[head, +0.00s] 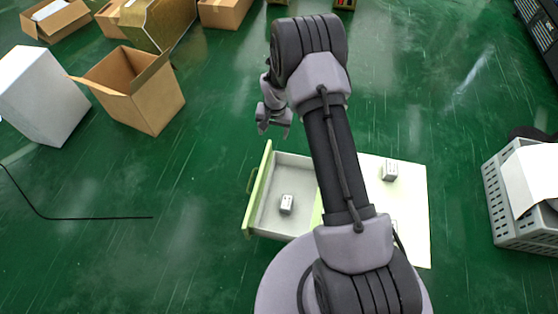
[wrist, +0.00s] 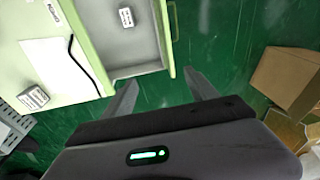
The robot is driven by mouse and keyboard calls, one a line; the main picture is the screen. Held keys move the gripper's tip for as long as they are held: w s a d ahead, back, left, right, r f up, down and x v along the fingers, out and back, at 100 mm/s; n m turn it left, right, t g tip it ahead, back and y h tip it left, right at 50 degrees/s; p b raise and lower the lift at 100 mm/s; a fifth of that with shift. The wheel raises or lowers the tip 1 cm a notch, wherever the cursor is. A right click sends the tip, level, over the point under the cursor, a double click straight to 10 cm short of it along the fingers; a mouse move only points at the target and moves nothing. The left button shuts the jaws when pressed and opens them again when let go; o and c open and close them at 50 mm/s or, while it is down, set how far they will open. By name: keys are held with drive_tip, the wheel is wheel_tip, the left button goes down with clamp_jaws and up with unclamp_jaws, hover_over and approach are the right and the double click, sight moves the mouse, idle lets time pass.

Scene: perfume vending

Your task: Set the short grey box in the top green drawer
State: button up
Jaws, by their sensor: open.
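The green drawer (head: 258,190) is pulled out to the left of the cabinet, with a pale grey inside. A small grey box (head: 286,204) rests on the drawer's floor, touching no wall. The wrist view also shows this box (wrist: 126,17) inside the open drawer (wrist: 143,68). My gripper (head: 273,122) is beyond the drawer's far end, above the floor, apart from the box. In the wrist view its two fingers (wrist: 163,88) are spread with nothing between them.
A second small grey box (head: 389,170) stands on the pale cabinet top (head: 412,215). My arm hides part of the cabinet. An open cardboard box (head: 148,100) and a white block (head: 42,97) stand at left. A grey crate (head: 525,228) is at right.

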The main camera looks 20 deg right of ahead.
drive_tip(key=s+a+r+t, duration=0.1)
drive_tip(key=s+a+r, duration=0.15)
drive_tip(key=r, duration=0.75)
drive_tip(key=s+a+r+t, duration=0.1)
drive_tip(key=s+r, duration=0.3)
drive_tip(key=r, duration=0.6)
drive_tip(key=s+a+r, duration=0.2)
drive_tip(key=s+r, duration=0.1)
drive_tip(key=r, duration=0.6)
drive_tip(key=s+a+r, duration=0.1)
drive_tip(key=s+r, duration=0.1)
drive_tip(key=s, duration=0.5)
drive_tip(key=s+a+r+n+t+y, duration=0.1)
drive_tip(key=s+a+r, duration=0.1)
drive_tip(key=s, duration=0.6)
drive_tip(key=s+a+r+n+t+y, duration=0.1)
drive_tip(key=s+a+r, duration=0.1)
drive_tip(key=s+r, duration=0.2)
drive_tip(key=s, duration=0.3)
drive_tip(key=shift+s+r, duration=0.15)
drive_tip(key=shift+s, duration=0.05)
